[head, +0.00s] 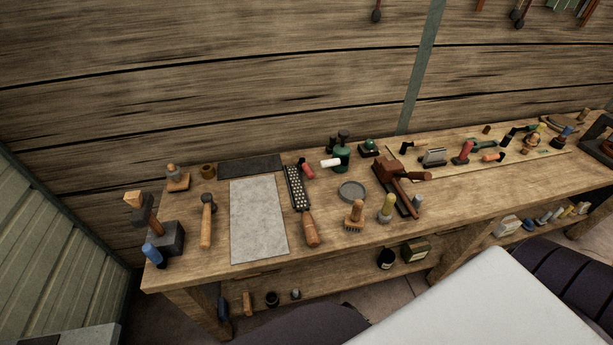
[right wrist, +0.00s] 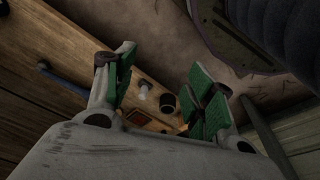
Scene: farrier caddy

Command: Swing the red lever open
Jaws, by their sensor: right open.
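The lever with a red handle (head: 465,148) stands roughly upright in the head view. It sits on a long, thin wooden board (head: 455,172) at the back right of the workbench. It is small there, so its hinge and exact angle are hard to make out. My right gripper (right wrist: 162,90) is open and empty in the right wrist view, its green-padded fingers spread apart. The red lever does not show in that view. Neither gripper shows in the head view.
Near the lever are a grey metal piece (head: 433,157) and an orange-handled one (head: 493,157). A dark jar (right wrist: 168,102) shows beyond my right fingers. The bench front right (head: 465,195) is clear.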

